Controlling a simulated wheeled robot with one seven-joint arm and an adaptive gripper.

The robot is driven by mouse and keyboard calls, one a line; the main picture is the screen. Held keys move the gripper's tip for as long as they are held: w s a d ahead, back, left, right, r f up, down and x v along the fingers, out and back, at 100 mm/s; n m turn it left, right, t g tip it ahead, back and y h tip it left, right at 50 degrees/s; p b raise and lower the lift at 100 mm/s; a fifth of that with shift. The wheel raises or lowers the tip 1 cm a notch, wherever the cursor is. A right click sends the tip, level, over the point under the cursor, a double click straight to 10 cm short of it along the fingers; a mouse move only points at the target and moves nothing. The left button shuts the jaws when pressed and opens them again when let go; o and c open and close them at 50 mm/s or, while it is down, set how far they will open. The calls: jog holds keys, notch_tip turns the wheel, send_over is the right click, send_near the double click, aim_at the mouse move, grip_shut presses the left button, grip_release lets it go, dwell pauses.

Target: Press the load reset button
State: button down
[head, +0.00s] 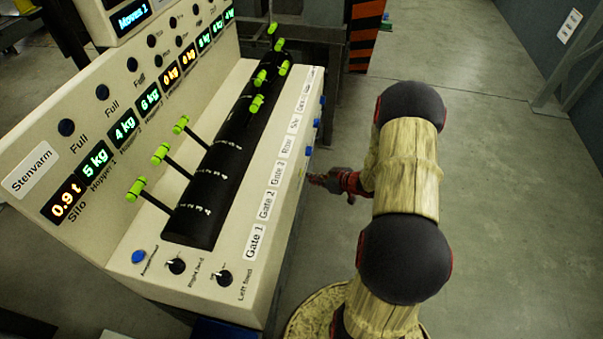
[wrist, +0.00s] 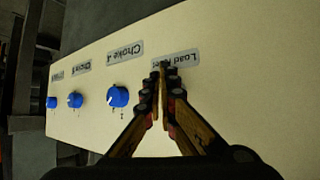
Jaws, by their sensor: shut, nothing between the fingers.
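My gripper (head: 318,180) is shut and empty beside the right-hand side face of the cream control console (head: 262,283). In the wrist view my gripper's closed fingertips (wrist: 160,72) are in front of that cream panel (wrist: 232,110). They overlap the lower left edge of a label (wrist: 182,59) that reads "Load Reset", upside down. The load reset button itself cannot be made out; the fingers cover the area below its label. I cannot tell whether the fingertips touch the panel.
Blue knobs line the same panel, the nearest one (wrist: 118,96) under a "Choke" label, just left of my fingers. On the console top are green-handled levers (head: 160,153), a blue button (head: 138,256) and black knobs (head: 224,278). Open floor (head: 490,210) lies right of my arm.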

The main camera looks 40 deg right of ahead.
jog(key=s+d+p, duration=0.1)
jog(key=s+d, duration=0.2)
jog(key=shift+s+d+p, duration=0.1)
jog(key=shift+s+p, duration=0.2)
jog(key=shift+p, duration=0.05)
dwell(0.8)
